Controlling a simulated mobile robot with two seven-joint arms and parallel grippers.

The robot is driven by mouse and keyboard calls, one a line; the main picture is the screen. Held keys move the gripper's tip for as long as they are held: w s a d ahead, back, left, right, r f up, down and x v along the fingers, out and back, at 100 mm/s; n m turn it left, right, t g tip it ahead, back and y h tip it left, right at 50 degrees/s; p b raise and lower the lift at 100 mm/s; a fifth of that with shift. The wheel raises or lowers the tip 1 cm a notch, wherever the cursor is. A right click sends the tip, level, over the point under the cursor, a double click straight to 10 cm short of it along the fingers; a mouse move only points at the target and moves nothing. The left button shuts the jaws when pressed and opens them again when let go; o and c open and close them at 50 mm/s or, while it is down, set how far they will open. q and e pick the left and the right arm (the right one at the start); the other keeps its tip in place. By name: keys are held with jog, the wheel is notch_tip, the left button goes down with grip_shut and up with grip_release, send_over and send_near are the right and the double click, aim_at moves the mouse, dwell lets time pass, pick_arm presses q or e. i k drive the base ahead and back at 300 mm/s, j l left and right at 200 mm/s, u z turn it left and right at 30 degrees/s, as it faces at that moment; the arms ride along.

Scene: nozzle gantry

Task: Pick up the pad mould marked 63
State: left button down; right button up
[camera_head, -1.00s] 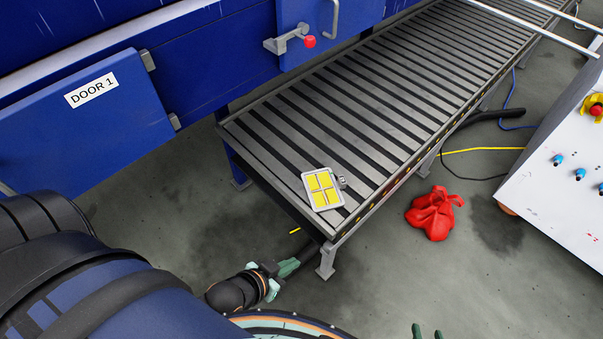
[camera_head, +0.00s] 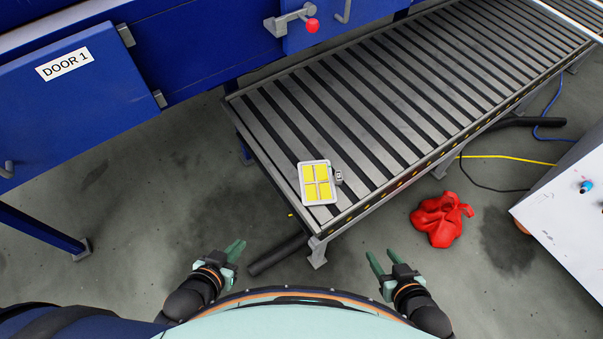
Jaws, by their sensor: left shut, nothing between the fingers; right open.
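The pad mould (camera_head: 317,181) is a light grey tray with yellow pads in its cells. It lies flat on the near end of the roller conveyor (camera_head: 374,113). A small grey tag (camera_head: 339,176) sits at its right side; its marking is too small to read. My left gripper (camera_head: 236,248) is shut and empty, below and left of the mould, off the conveyor's near end. My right gripper (camera_head: 380,257) is open and empty, below and right of the mould, also off the conveyor. Neither gripper touches the mould.
A blue machine with a panel labelled DOOR 1 (camera_head: 62,103) stands along the left and back. A red handle knob (camera_head: 312,25) sticks out above the conveyor. A red cloth or bag (camera_head: 441,219) lies on the floor at right, near a white cabinet (camera_head: 568,214). A dark hose (camera_head: 276,255) lies near the conveyor leg.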

aim_at(318, 182)
jog(key=i+l+u, duration=0.15)
jog(key=l+u, duration=0.55)
jog(key=u, duration=0.15)
jog(key=i+l+u, duration=0.1)
jog(key=l+u, duration=0.25)
jog(key=l, duration=0.3)
